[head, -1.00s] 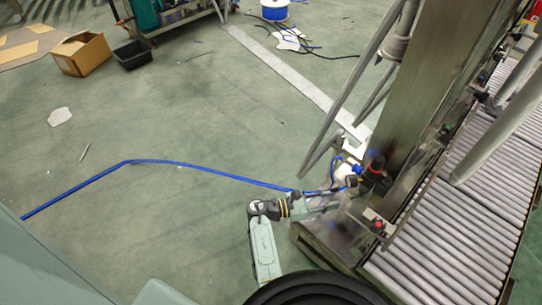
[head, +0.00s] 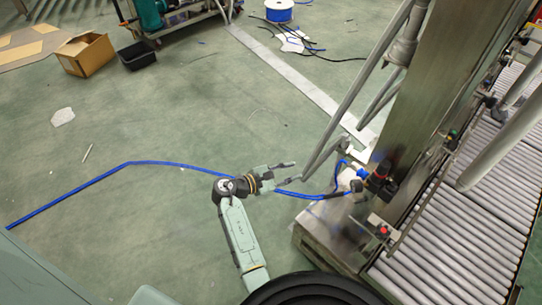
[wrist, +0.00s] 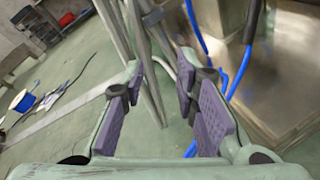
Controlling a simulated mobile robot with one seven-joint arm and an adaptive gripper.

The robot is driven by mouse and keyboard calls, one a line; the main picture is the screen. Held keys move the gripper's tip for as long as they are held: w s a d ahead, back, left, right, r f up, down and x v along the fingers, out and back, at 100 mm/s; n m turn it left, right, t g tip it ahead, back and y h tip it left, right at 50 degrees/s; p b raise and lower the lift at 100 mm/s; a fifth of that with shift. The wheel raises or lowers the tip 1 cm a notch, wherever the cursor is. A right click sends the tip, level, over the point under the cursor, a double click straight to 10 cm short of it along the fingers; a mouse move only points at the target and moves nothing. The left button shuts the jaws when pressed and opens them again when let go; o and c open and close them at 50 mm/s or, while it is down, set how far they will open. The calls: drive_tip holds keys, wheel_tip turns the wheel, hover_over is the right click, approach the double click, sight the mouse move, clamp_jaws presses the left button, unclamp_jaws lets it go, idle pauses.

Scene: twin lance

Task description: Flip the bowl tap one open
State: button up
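No bowl can be made out in either view, and I cannot tell for sure which fitting is the tap. A small cluster of fittings with a dark knob and a red part (head: 380,178) sits low on the steel column, where a blue hose ends. A small bracket with a red button (head: 382,230) is below it, by the conveyor. My gripper (head: 286,172) is left of these fittings, clear of them, above the floor and close to the blue hose in the picture. In the wrist view my gripper (wrist: 160,88) has its purple-padded fingers apart, with nothing between them.
The steel column (head: 420,100) stands on a metal base (head: 325,240) beside a roller conveyor (head: 440,240). Grey slanting tubes (head: 345,115) rise near my gripper. The blue hose (head: 75,195) runs across the floor. The floor at left is mostly open, with a cardboard box (head: 87,55) far off.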

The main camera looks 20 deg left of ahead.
drive_tip(key=w+a+r+y, duration=0.1)
drive_tip(key=a+r+y, duration=0.1)
drive_tip(key=a, duration=0.4)
drive_tip(key=shift+w+r+m+t+y, duration=0.3)
drive_tip(key=shift+r+t, duration=0.1)
drive_tip(key=shift+r, duration=0.05)
